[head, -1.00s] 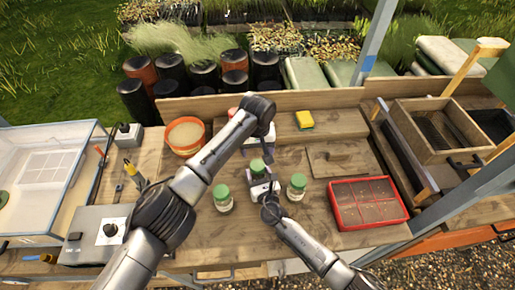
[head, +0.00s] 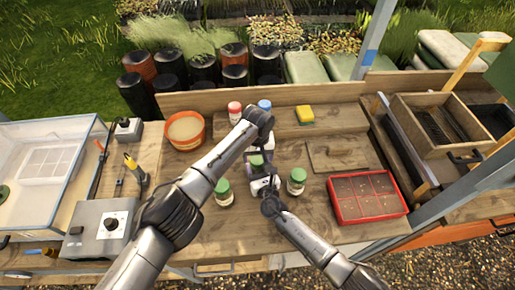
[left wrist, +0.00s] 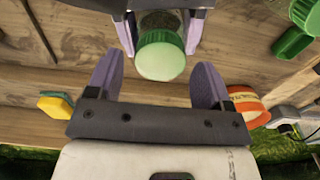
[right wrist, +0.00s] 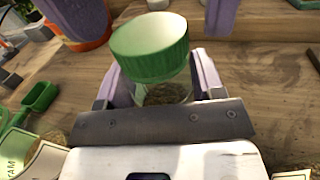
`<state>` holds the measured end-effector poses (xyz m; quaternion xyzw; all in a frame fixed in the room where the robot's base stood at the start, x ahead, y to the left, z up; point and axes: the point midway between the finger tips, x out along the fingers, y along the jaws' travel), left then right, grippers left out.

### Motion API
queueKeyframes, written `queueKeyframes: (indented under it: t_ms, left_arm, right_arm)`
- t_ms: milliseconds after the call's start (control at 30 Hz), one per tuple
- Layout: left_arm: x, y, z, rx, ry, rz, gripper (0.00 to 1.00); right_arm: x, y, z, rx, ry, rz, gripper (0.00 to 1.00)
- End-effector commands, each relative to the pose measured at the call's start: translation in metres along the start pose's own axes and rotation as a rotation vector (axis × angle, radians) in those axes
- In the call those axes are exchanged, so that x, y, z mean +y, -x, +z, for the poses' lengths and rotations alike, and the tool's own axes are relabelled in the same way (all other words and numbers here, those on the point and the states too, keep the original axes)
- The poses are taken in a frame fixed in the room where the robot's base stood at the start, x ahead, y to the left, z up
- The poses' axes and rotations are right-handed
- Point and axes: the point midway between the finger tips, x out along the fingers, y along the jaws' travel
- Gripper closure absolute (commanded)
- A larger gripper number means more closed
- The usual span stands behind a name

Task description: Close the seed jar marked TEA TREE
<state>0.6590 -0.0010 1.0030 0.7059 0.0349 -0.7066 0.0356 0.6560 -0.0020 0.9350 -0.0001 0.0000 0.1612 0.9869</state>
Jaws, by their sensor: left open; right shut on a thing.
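A jar with a green lid (right wrist: 150,47) stands between the fingers of my right gripper (right wrist: 165,88), which is shut on its glass body (right wrist: 168,95). The lid rests on top of the jar; I cannot tell whether it is tightened. No label on this jar is readable. My left gripper (left wrist: 156,68) is open, its purple fingers spread on either side of the lid (left wrist: 160,58), with visible gaps. In the head view both grippers meet over this jar, and my left arm hides part of it. Two more green-lidded jars stand to the left (head: 223,192) and right (head: 297,181).
A red-lidded jar (head: 234,108) and a blue-lidded jar (head: 265,105) stand behind. An orange pot (head: 185,131) is at the back left, a yellow sponge (head: 305,115) at the back. A red seed tray (head: 368,197) lies to the right. The bench's front right is clear.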

Motion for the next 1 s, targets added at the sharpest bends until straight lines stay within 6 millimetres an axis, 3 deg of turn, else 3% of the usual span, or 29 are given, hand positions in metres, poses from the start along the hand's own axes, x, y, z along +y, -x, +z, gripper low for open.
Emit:
queueKeyframes:
  t_ms: [200,567,1000]
  left_arm:
    - [-0.001,-0.014,0.000,0.000,0.001,-0.002,0.26]
    - [0.000,-0.015,0.000,0.001,0.001,-0.001,0.26]
    - [0.000,-0.015,0.000,0.001,0.001,-0.001,0.68]
  right_arm:
    - [0.000,0.000,0.000,0.000,0.000,0.001,1.00]
    - [0.000,0.000,0.000,0.000,0.000,0.001,1.00]
    - [0.000,0.000,0.000,0.000,0.000,0.001,1.00]
